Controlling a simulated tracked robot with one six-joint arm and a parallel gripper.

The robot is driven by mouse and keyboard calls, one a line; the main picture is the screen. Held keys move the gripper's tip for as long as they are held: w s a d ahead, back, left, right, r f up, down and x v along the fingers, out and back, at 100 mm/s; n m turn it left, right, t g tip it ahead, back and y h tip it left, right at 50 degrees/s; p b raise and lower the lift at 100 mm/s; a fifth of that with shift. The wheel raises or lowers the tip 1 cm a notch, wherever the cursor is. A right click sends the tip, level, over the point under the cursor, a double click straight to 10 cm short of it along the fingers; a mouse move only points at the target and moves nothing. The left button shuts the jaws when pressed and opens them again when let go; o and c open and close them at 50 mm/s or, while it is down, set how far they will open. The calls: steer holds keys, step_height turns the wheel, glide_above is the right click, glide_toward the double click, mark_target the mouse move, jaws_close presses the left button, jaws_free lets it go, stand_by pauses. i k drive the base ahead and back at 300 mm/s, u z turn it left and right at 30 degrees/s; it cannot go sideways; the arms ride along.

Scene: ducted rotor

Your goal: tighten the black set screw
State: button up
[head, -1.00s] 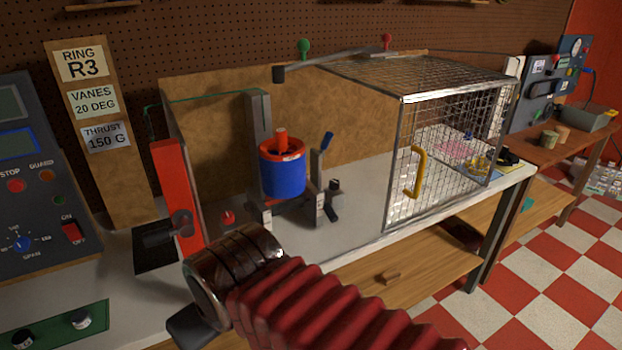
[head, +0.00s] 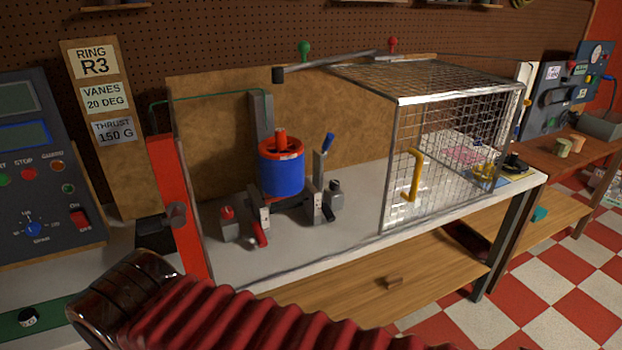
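A small dark-topped screw (head: 335,185), which looks like the black set screw, stands on a grey block right of the blue duct (head: 282,174). It is too small to tell how far in it sits. A red-topped screw (head: 227,212) stands on the matching block at the left. The duct has a red rim and hub and sits between two grey brackets. A blue-handled lever (head: 327,143) stands up at the right bracket; a red-handled lever (head: 261,236) points down at the left. My gripper is not visible; only my wrist and red bellows cross the lower left, apart from the duct.
A wire-mesh cage (head: 455,145) with a yellow handle (head: 413,175) stands right of the duct. A red post (head: 180,225) stands left of it, with a control panel (head: 40,180) further left. The bench top (head: 320,240) in front of the duct is clear.

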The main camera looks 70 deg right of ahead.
mark_target(333, 185)
steer(key=u, duration=1.65)
steer(key=k, duration=2.1)
steer(key=z, duration=0.75)
